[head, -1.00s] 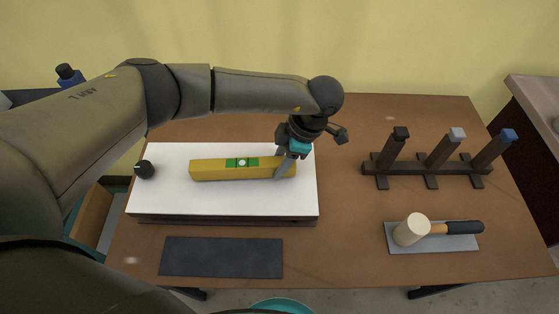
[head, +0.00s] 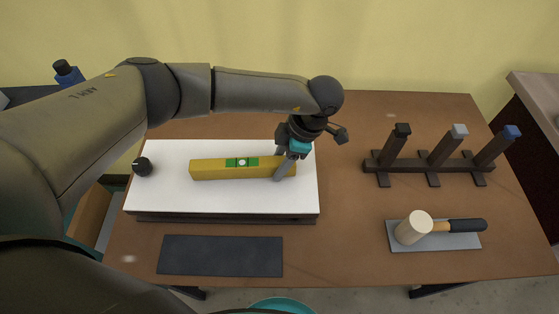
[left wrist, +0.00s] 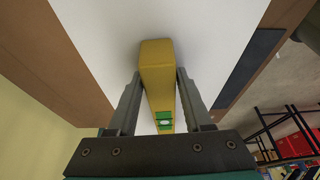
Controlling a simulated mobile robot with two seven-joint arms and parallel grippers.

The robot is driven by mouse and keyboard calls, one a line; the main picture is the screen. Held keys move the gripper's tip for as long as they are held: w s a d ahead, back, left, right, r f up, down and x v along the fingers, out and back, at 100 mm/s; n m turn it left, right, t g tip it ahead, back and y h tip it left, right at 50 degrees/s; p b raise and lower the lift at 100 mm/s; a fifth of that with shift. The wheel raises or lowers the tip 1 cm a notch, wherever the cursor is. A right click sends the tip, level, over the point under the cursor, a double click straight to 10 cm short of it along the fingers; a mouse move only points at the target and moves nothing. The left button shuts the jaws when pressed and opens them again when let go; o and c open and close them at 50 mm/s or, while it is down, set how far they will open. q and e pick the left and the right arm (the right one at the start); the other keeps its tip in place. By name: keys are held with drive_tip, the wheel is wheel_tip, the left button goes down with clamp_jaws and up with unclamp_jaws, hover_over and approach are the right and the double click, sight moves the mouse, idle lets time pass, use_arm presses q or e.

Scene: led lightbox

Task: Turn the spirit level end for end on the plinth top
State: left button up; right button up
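The yellow spirit level (head: 225,169), with a green vial window, lies flat on the white plinth top (head: 220,205). It runs left to right in the head view. My left gripper (head: 284,170) is lowered over its right end, one finger in front of it and the other mostly hidden behind. My right gripper is out of view.
A black knob (head: 142,166) stands at the plinth's left edge. A dark mat (head: 220,256) lies in front. On the right are a dark rack (head: 430,166) with three posts and a mallet (head: 413,228) on a grey pad. The table between plinth and rack is clear.

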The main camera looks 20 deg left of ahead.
use_arm(q)
drive_tip(key=o, duration=0.4)
drive_tip(key=shift+r, duration=0.1)
drive_tip(key=v, duration=1.5)
drive_tip(key=shift+p, duration=0.4)
